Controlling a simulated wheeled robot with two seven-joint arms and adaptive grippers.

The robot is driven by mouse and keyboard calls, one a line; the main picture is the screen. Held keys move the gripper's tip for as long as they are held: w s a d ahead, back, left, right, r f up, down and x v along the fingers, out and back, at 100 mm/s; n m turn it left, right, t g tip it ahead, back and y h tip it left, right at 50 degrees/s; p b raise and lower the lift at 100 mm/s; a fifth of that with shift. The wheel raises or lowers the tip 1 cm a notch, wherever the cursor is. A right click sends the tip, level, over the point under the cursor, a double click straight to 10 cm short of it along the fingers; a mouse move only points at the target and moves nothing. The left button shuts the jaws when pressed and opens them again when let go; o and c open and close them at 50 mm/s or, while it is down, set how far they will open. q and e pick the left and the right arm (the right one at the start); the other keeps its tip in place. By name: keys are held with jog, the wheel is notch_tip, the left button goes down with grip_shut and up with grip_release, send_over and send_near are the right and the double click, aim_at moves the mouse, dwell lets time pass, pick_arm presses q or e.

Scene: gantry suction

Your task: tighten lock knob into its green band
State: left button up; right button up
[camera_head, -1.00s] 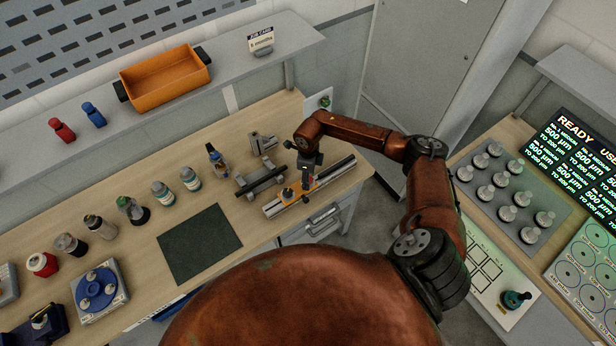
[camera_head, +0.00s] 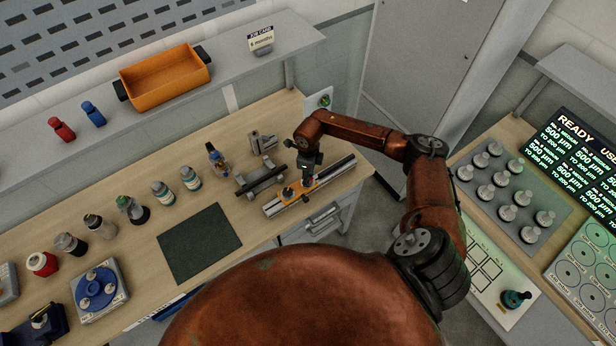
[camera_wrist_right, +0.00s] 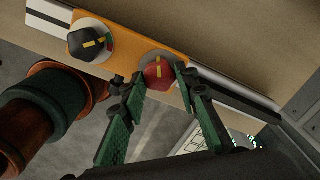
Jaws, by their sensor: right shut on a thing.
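An orange carriage (camera_head: 298,196) sits on a pale rail (camera_head: 340,170) at the front right of the bench. In the right wrist view the orange plate (camera_wrist_right: 124,47) carries two knobs. The red knob (camera_wrist_right: 158,72) has a yellow mark on top and a grey ring around its base. The black knob (camera_wrist_right: 86,43) has a yellow pointer and a ring with green and red bands beside it. My right gripper (camera_wrist_right: 160,78) is shut on the red knob, a finger on each side. The same gripper (camera_head: 308,180) points down over the carriage in the head view. My left gripper is out of view.
A dark clamp-like fixture (camera_head: 260,180) stands left of the rail. Several bottles stand along the bench, and a dark mat (camera_head: 200,244) lies in front of them. A shelf above holds an orange bin (camera_head: 165,78). A tray of weights (camera_head: 510,195) is at right.

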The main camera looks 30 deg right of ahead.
jog(key=m+b, duration=0.1)
jog(key=m, duration=0.3)
jog(key=shift+m+b, duration=0.7)
jog(key=shift+m, duration=1.6)
jog(key=shift+r, duration=0.1)
jog(key=o, duration=1.1)
jog(key=shift+o, duration=0.2)
notch_tip(320, 180, up, 12)
